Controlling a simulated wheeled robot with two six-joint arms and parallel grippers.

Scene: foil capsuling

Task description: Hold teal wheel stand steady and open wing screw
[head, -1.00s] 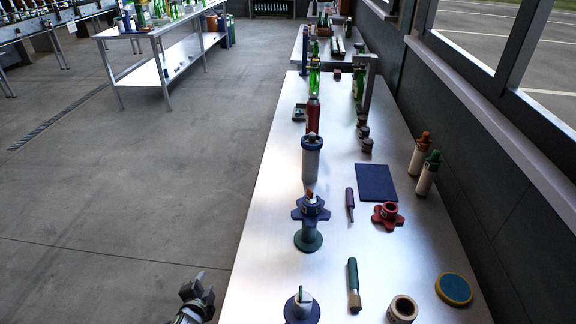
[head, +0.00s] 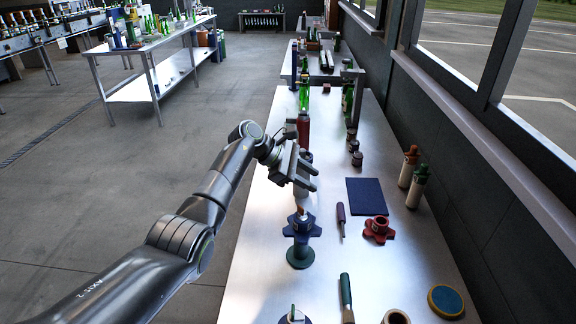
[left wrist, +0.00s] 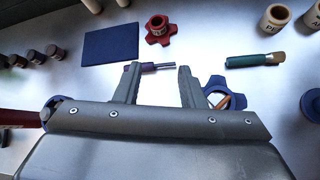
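A stand with a round teal base (head: 300,257) and a dark blue lobed wheel (head: 302,228) stands upright on the metal table. A small orange-brown piece (head: 300,211) sits on top. In the left wrist view the blue wheel (left wrist: 216,84) shows partly behind the right finger. My left gripper (head: 312,178) is open and empty, above the table and beyond the stand. Its spread fingers (left wrist: 159,68) also show in the left wrist view. A second fitting (head: 294,318) with a small upright green fin is cut off at the bottom edge. I cannot tell which part is the wing screw.
A purple-handled screwdriver (head: 341,219), red lobed knob (head: 379,229), blue mat (head: 365,196) and green-handled brush (head: 346,298) lie right of the stand. Two cream bottles (head: 417,186) stand by the wall.

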